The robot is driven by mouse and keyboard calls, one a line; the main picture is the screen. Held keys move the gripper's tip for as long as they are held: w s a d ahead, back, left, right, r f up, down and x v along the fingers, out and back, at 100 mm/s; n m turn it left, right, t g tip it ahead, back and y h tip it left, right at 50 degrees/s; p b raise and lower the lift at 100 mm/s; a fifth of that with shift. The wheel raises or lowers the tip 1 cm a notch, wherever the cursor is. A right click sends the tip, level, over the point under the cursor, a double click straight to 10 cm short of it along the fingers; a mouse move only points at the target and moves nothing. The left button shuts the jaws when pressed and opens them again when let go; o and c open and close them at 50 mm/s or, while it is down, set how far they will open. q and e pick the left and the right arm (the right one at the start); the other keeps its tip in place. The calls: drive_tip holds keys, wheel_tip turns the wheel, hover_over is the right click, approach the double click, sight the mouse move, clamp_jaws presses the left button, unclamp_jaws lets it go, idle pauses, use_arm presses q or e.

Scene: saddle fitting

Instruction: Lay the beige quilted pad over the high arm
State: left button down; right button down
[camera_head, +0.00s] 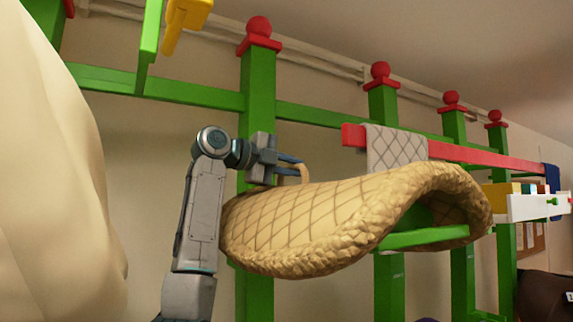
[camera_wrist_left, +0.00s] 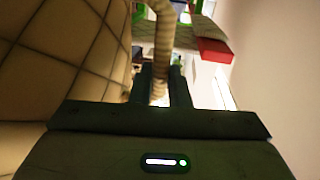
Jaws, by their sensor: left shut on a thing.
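The beige quilted pad (camera_head: 320,212) has a diamond stitch pattern and a thick fleecy edge. In the head view its right part bends over a green arm (camera_head: 425,237) that juts from the post frame, and its left part sticks out toward my left arm. My left gripper (camera_head: 303,169) is at the pad's upper left, shut on a beige strap or loop of the pad. In the left wrist view the strap (camera_wrist_left: 162,45) runs between the fingers (camera_wrist_left: 160,92), with the quilted surface (camera_wrist_left: 60,50) filling the left side. My right gripper is not in view.
Green posts (camera_head: 257,110) with red knobs stand along the wall. A red bar (camera_head: 470,156) carries a grey checked cloth (camera_head: 395,148) behind the pad. A white tray (camera_head: 535,207) with coloured items is at the right. A large cream shape (camera_head: 55,170) fills the left edge.

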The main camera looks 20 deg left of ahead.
use_arm(q)
drive_tip(key=shift+a+f, duration=0.1)
drive_tip(key=shift+f, duration=0.2)
drive_tip(key=shift+w+d, duration=0.25)
drive_tip(key=shift+d, duration=0.15)
drive_tip(key=c, duration=1.3)
unclamp_jaws()
drive_tip(key=shift+s, duration=0.15)
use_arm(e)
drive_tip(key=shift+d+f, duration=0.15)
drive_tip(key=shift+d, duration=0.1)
